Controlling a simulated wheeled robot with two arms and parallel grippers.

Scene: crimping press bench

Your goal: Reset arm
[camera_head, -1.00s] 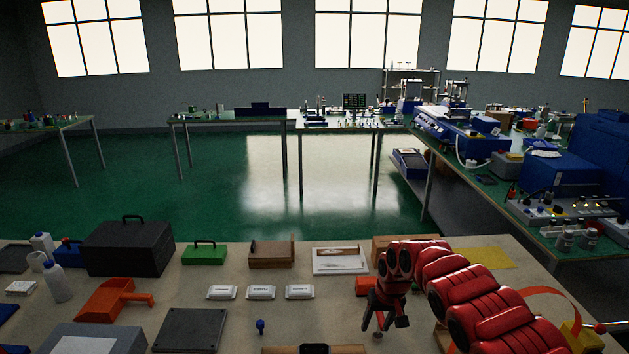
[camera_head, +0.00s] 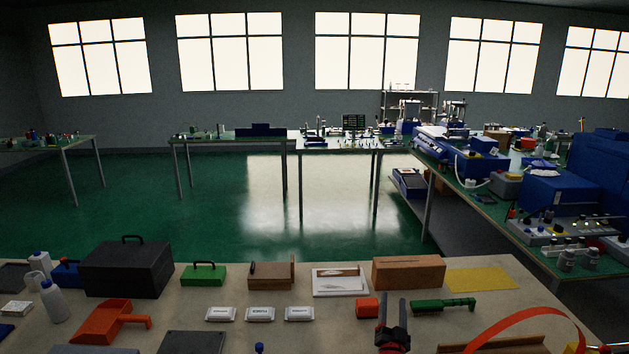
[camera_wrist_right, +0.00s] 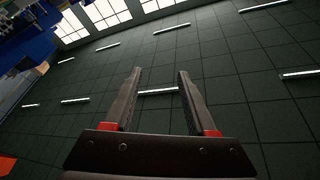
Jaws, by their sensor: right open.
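My right gripper (camera_head: 392,312) stands at the lower right of the head view, pointing up over the front part of the bench. Its two dark fingers are apart with nothing between them. In the right wrist view the fingers of my right gripper (camera_wrist_right: 158,95) are spread and empty, with the dark ceiling and its light strips behind them. My left gripper is not in view.
The bench (camera_head: 215,340) carries a black case (camera_head: 127,268), an orange dustpan (camera_head: 103,322), white packets (camera_head: 260,314), a red block (camera_head: 367,307), a green-handled brush (camera_head: 443,305) and a cardboard box (camera_head: 408,272). An orange strap (camera_head: 520,320) arches at right.

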